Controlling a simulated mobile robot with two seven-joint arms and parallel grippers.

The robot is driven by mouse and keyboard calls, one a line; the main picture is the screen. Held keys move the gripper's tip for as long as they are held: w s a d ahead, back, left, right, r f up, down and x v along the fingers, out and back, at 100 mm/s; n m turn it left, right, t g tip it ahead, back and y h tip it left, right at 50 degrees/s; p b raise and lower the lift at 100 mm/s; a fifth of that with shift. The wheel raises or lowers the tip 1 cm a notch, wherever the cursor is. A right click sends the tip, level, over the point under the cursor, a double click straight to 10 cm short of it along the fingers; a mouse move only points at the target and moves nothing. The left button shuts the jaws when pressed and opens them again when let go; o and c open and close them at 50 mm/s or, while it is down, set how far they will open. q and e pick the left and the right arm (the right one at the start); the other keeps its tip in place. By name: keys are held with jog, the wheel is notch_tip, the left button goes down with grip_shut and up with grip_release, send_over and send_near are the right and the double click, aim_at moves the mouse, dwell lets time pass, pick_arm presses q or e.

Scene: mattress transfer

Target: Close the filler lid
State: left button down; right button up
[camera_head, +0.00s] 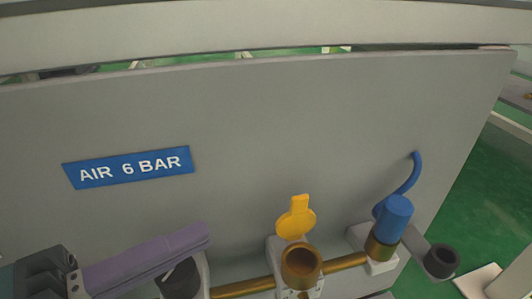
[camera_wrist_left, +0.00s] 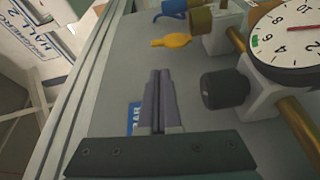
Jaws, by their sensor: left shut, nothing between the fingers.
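The yellow filler lid (camera_head: 296,219) stands open, tilted up against the grey panel behind the brass filler cup (camera_head: 301,266). The cup's round mouth is uncovered. In the left wrist view the yellow lid (camera_wrist_left: 172,41) shows beyond my fingers, beside the brass filler (camera_wrist_left: 201,21). My left gripper (camera_head: 204,236) comes in from the lower left with its purple-grey fingers shut and empty. Its tips are left of the lid and apart from it. In the left wrist view the shut fingers (camera_wrist_left: 160,76) point toward the panel's upper part. My right gripper is not in view.
A black knob (camera_head: 181,281) lies just below my left fingers. A brass pipe (camera_head: 243,287) runs right to a blue-capped valve (camera_head: 396,213) with a blue hose. A dial gauge (camera_wrist_left: 290,38) is near the knob. The panel around the blue sign (camera_head: 129,167) is clear.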

aim_at(297, 218)
pick_arm(q)
jog(key=shift+a, duration=0.2)
jog(key=shift+d, duration=0.15)
jog(key=b+x, duration=0.4)
jog(key=x, duration=0.5)
jog(key=shift+d+r, duration=0.15)
jog(key=shift+w+d+r, duration=0.1)
jog(key=shift+w+d, duration=0.05)
jog(key=shift+d, duration=0.05)
jog(key=shift+s, duration=0.2)
